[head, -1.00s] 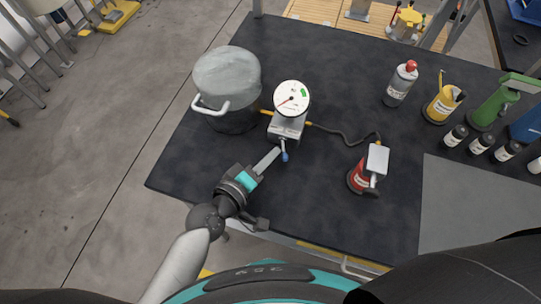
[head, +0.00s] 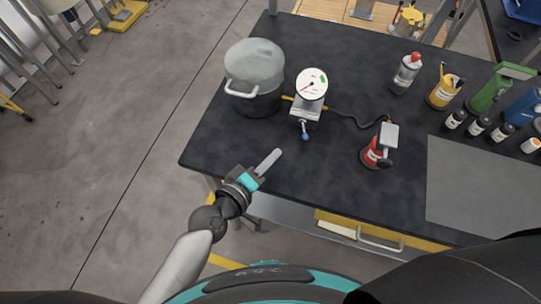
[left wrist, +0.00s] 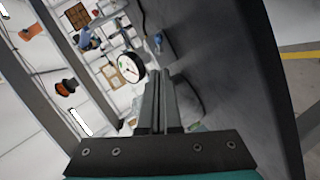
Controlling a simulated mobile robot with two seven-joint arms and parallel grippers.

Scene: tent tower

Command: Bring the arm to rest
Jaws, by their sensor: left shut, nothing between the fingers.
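My left gripper (head: 272,160) is over the near left part of the dark table (head: 330,190), shut with nothing between its fingers. In the left wrist view its two fingers (left wrist: 160,85) lie together. It is apart from the gauge device (head: 306,115), which has a white round dial and a blue-tipped lever. The dial also shows in the left wrist view (left wrist: 131,68), just left of the fingertips. My right gripper is in neither view.
A grey pot (head: 255,75) stands left of the gauge. A cable runs from the gauge to a red device (head: 374,153). Bottles and a green can (head: 492,92) stand at the right. A grey mat (head: 480,185) lies bare. Open floor (head: 130,160) is at the left.

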